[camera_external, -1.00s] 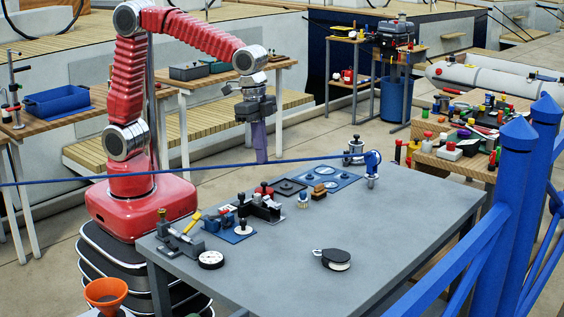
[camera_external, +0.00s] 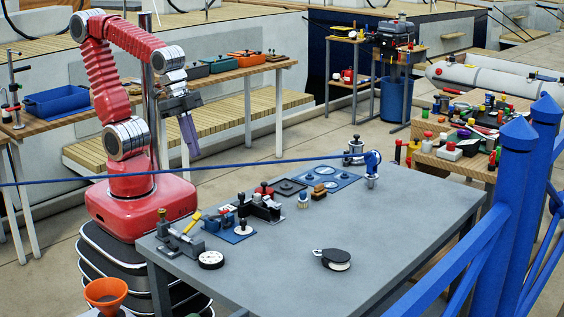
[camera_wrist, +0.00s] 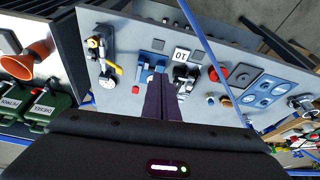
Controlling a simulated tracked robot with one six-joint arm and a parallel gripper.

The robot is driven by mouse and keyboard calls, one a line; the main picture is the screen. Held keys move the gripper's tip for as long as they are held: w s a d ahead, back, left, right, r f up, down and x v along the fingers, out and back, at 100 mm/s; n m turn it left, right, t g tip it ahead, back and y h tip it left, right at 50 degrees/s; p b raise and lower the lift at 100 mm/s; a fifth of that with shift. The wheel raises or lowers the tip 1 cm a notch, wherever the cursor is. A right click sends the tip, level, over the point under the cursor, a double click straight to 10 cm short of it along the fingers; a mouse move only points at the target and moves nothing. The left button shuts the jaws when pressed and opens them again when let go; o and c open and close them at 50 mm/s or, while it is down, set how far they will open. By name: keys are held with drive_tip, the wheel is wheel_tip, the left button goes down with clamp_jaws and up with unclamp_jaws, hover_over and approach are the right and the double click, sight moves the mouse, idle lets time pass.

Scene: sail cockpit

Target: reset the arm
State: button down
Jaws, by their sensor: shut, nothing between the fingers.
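My red arm is folded back over its base at the left in the external view. My gripper (camera_external: 191,135) hangs high above the back left of the grey table (camera_external: 300,230), pointing down and slightly right. Its purple fingers are shut together with nothing between them. In the wrist view my gripper (camera_wrist: 167,92) is also closed, with the tabletop fittings well below the fingertips.
Deck fittings, including a black pulley block (camera_external: 333,259) and a blue pad (camera_external: 325,178), lie on the table. A blue line (camera_external: 250,163) crosses above it. A wooden bench (camera_external: 225,75) stands behind my arm. An orange funnel (camera_external: 106,291) is at front left.

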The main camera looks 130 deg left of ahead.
drive_tip(key=shift+m+t, duration=0.6)
drive_tip(key=shift+t, duration=0.2)
drive_tip(key=shift+s+d+r, duration=0.55)
drive_tip(key=shift+s+d, duration=0.25)
drive_tip(key=shift+s, duration=0.1)
drive_tip(key=shift+s+d+r, duration=0.55)
drive_tip(key=shift+s+d, duration=0.2)
drive_tip(key=shift+s, duration=0.15)
